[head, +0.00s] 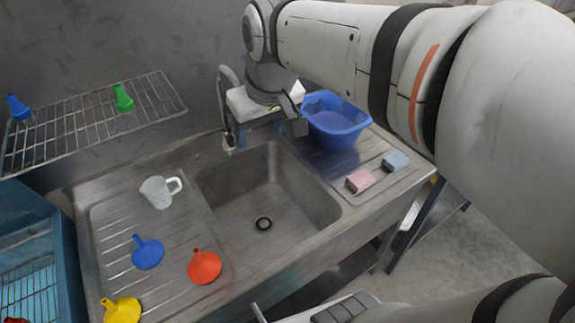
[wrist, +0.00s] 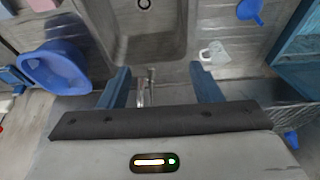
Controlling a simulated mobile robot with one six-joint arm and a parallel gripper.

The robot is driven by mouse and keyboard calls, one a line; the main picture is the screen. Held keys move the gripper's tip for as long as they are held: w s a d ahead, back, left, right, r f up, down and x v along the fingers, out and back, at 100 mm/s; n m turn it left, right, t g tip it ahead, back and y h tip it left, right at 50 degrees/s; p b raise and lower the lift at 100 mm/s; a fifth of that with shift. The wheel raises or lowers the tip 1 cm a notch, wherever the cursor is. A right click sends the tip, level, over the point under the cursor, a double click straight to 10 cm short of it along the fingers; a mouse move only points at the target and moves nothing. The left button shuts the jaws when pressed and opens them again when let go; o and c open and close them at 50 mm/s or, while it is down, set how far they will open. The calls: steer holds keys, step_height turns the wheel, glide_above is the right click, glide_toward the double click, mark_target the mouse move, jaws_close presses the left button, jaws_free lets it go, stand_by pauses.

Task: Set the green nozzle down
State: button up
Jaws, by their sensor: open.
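The green nozzle (head: 123,99) stands upright on the wire rack (head: 80,128) on the wall, at the left in the head view. I do not see it in the wrist view. My gripper (head: 261,136) is over the back of the sink by the tap, well to the right of the nozzle. In the wrist view my gripper (wrist: 163,88) has its two blue fingers wide apart, with nothing held between them.
A blue nozzle (head: 18,108) stands on the rack's left end. The tap (head: 226,105) rises near my gripper. A blue basin (head: 335,122) and two sponges lie right of the sink (head: 268,190). A measuring jug (head: 158,192) and several funnels occupy the left drainboard.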

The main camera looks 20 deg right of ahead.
steer(key=s+d+f+m, duration=0.2)
steer(key=s+d+f, duration=0.2)
steer(key=s+f, duration=0.4)
steer(key=shift+s+h, duration=0.4)
steer(key=shift+s, duration=0.45)
steer(key=shift+f, duration=0.15)
